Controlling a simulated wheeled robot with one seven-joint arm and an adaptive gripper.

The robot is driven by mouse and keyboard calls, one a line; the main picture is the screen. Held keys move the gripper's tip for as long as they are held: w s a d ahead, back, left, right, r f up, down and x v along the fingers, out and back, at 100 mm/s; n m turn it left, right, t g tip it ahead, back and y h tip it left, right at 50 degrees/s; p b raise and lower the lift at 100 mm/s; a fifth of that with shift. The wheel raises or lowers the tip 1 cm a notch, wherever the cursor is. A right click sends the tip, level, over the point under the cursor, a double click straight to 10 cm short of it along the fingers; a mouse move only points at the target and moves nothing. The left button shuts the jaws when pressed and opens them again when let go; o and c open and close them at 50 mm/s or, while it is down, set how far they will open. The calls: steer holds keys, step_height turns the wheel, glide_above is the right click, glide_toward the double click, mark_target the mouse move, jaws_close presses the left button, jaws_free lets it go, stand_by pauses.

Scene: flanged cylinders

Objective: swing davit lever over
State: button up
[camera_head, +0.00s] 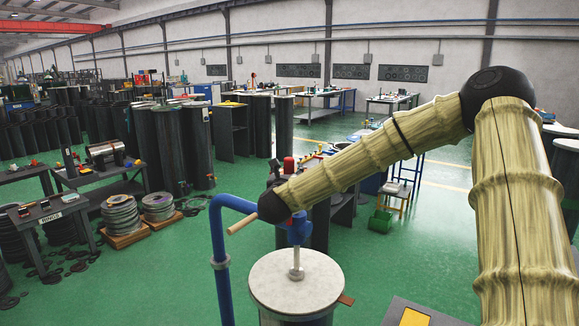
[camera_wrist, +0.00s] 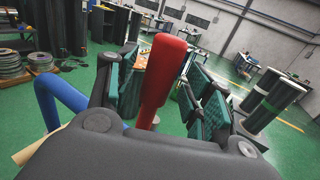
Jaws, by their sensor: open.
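The red lever (camera_wrist: 160,80) stands close in front of me in the wrist view, slightly tilted, its lower end hidden behind my gripper's body. My gripper (camera_wrist: 162,95) is open, with one dark-green-padded finger on each side of the lever. Gaps show between the lever and the pads, so I see no grip. In the head view, the blue davit pipe (camera_head: 220,262) rises beside a dark cylinder and bends toward a blue hub (camera_head: 299,231) above the round pale lid (camera_head: 297,284). My arm hides part of the davit and most of my gripper there.
A tan rod (camera_head: 245,222) sticks out by the davit pipe. Low dark tables (camera_head: 55,213) and stacked flanges on wooden pallets (camera_head: 123,238) stand at left. Tall dark cylinders (camera_head: 182,145) stand behind. Green floor (camera_head: 400,262) lies open right of the lid.

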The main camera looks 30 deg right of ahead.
steer(key=shift+x, duration=0.9)
jaws_close()
